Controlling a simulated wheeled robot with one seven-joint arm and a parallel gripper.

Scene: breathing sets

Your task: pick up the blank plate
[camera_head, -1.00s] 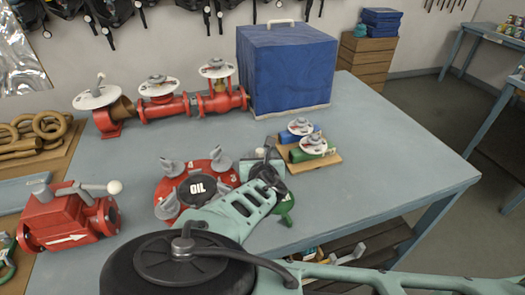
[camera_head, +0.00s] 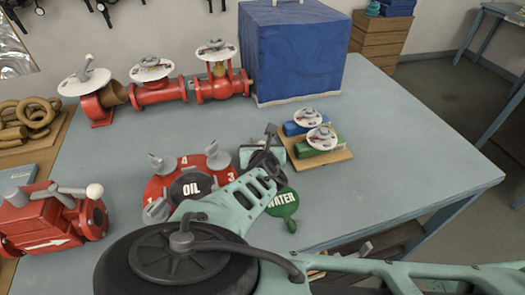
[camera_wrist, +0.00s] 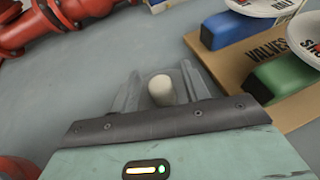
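No thing in view is plainly marked as a blank plate. A red round plate (camera_head: 160,188) marked OIL, with numbers and grey wing nuts, lies on the table left of my gripper in the head view. Gaps show on both sides of the peg. What the peg belongs to is hidden.
Right of my gripper is a wooden board (camera_head: 337,158) with blue and green valves. Behind are a red pipe with valves (camera_head: 160,92) and a blue box (camera_head: 292,55). A red valve (camera_head: 45,222) stands at left. The table (camera_head: 410,140) is clear on the right.

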